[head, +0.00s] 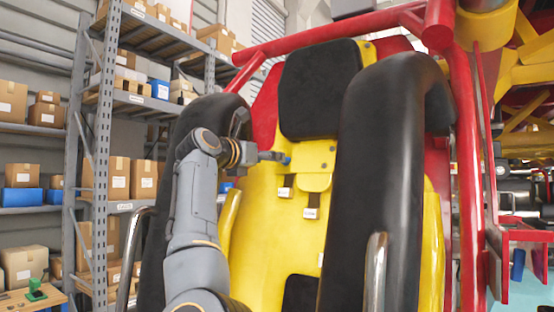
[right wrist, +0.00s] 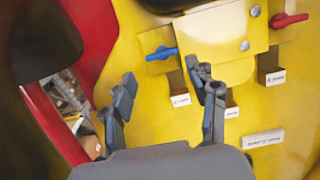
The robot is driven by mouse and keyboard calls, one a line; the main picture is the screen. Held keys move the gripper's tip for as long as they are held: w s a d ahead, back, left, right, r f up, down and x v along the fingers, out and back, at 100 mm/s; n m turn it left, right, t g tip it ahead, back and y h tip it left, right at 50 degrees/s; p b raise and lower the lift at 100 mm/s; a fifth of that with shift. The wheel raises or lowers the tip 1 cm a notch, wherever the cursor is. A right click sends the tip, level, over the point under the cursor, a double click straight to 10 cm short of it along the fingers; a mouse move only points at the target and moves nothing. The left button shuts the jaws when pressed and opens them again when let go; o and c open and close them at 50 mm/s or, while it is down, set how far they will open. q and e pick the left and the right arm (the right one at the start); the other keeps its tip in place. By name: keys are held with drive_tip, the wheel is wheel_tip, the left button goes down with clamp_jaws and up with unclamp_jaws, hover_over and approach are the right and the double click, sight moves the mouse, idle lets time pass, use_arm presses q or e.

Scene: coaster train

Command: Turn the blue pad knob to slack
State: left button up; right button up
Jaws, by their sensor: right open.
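The blue pad knob (right wrist: 161,53) sits on a yellow plate on the yellow seat back in the right wrist view. Its handle lies nearly level, tilted slightly. In the head view only a small blue bit of it (head: 286,161) shows at my fingertips. My right gripper (right wrist: 160,70) is open, its two fingers apart, one on each side below the knob; nothing is between them. In the head view the right gripper (head: 282,157) is at the seat back, below the black headrest. I cannot tell whether it touches the knob. My left gripper is not in view.
A red knob (right wrist: 288,20) is to the right of the blue one. White labels (right wrist: 181,100) hang below on dark tabs. Thick black restraints (head: 381,140) flank the seat, inside a red frame (head: 467,150). Shelves with boxes (head: 118,175) stand at left.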

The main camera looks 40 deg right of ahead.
drive_tip(key=p+x, duration=0.1)
drive_tip(key=x, duration=0.2)
drive_tip(key=p+x, duration=0.2)
drive_tip(key=x, duration=0.2)
drive_tip(key=shift+f, duration=0.25)
drive_tip(key=shift+a, duration=0.1)
drive_tip(key=shift+s+a+r, duration=0.1)
drive_tip(key=shift+s+a, duration=0.05)
drive_tip(key=shift+c, duration=0.4)
drive_tip(key=c, duration=0.7)
drive_tip(key=shift+c, duration=0.4)
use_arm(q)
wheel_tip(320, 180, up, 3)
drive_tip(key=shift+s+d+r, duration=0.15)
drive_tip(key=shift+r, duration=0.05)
